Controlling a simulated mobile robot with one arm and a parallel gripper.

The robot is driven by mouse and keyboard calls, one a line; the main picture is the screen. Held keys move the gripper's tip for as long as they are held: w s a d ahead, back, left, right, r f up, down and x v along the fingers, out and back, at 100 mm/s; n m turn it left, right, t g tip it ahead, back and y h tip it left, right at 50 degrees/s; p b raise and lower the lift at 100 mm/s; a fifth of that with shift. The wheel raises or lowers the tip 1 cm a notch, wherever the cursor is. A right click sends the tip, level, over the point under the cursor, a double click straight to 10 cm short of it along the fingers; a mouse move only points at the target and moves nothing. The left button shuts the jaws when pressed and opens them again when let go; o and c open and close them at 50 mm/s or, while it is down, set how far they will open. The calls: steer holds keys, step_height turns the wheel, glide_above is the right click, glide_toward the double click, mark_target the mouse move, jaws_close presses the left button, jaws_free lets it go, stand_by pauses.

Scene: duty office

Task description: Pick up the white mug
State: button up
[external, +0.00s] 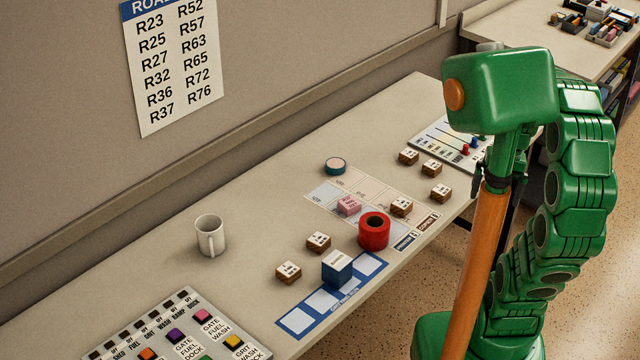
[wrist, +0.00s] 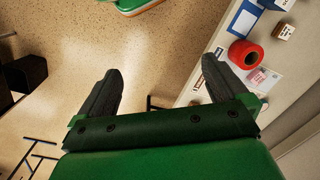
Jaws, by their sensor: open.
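The white mug (external: 210,236) stands upright on the left part of the long table (external: 130,270), with its handle facing the camera. It is not in the wrist view. My gripper (wrist: 160,70) is open and empty in the wrist view, its two dark fingers spread wide over the floor beside the table edge. In the external view my green arm is at the right, well away from the mug, and I cannot make out the fingers there.
A red tape roll (external: 374,231), a blue box (external: 337,268), a pink block (external: 349,205) and several wood-based cubes lie right of the mug. A button board (external: 175,335) is in front. The table around the mug is clear.

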steer(key=w+d+r+m+t+h, duration=0.1)
steer(key=w+r+m+h, duration=0.15)
steer(key=w, duration=0.85)
steer(key=w+d+r+m+t+h, duration=0.1)
steer(key=w+m, duration=0.2)
steer(key=w, duration=0.8)
steer(key=w+a+f+n+t+h, duration=0.1)
steer(key=w+a+f+t+h, duration=0.1)
steer(key=w+a, duration=0.45)
steer(key=w+a+f+t+h, duration=0.1)
steer(key=w+a, duration=0.2)
steer(key=a, duration=0.6)
steer(key=w+a+f+n+t+h, duration=0.1)
steer(key=w+a+f+t+h, duration=0.1)
steer(key=w+a, duration=0.35)
steer(key=s+a+f+n+t, duration=0.2)
steer(key=a+f+t, duration=0.1)
steer(key=a, duration=1.2)
steer(key=n+t+y, duration=0.4)
steer(key=n+y, duration=0.2)
steer(key=y, duration=0.3)
glide_toward(209, 221)
steer(key=shift+x, duration=2.7)
